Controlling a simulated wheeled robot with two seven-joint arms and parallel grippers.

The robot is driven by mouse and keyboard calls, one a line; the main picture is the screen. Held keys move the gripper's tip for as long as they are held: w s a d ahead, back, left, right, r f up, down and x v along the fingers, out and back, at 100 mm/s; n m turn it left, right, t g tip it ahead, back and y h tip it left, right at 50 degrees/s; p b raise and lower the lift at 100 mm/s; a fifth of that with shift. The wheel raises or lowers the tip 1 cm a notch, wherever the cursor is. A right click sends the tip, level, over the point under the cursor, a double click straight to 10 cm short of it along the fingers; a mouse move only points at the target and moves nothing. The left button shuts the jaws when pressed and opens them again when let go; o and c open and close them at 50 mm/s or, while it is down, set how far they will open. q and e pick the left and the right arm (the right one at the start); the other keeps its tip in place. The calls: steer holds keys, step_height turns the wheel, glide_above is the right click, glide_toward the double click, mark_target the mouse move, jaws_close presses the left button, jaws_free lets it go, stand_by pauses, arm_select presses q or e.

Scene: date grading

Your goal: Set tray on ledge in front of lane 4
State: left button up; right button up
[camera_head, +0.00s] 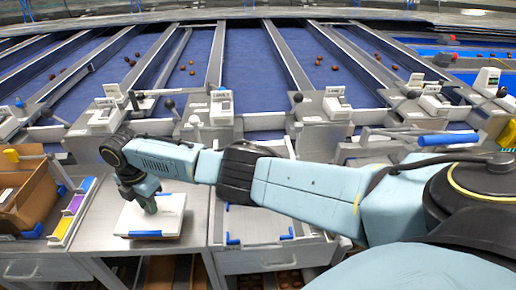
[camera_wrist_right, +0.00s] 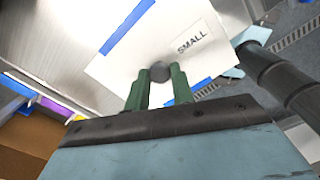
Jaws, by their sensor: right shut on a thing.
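A flat white tray (camera_head: 132,220), with blue strips along two edges, is over the metal bench at the left front. Its top reads SMALL, and it also shows in the right wrist view (camera_wrist_right: 218,52). A dark round knob (camera_wrist_right: 160,71) stands up from its top. My right gripper (camera_head: 150,206) reaches down onto the tray, its green fingers (camera_wrist_right: 158,82) shut on the knob. I cannot tell whether the tray touches the bench. Blue lanes (camera_head: 205,50) run away behind a row of metal units. Lane numbers are unreadable. My left gripper is out of view.
A brown cardboard box (camera_head: 32,200) stands at far left, with yellow and purple strips (camera_head: 70,215) beside it. A metal bench top (camera_head: 262,222) with blue corner brackets lies right of the tray, partly behind my arm. Units with black-knobbed levers (camera_head: 213,108) line the lane ends.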

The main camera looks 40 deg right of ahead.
steer(key=shift+f+b, duration=0.9)
steer(key=shift+f, duration=0.3)
steer(key=o, duration=1)
steer(key=shift+o, duration=0.2)
step_height(320, 180, up, 9)
steer(key=p, duration=0.8)
steer(key=shift+f, duration=0.1)
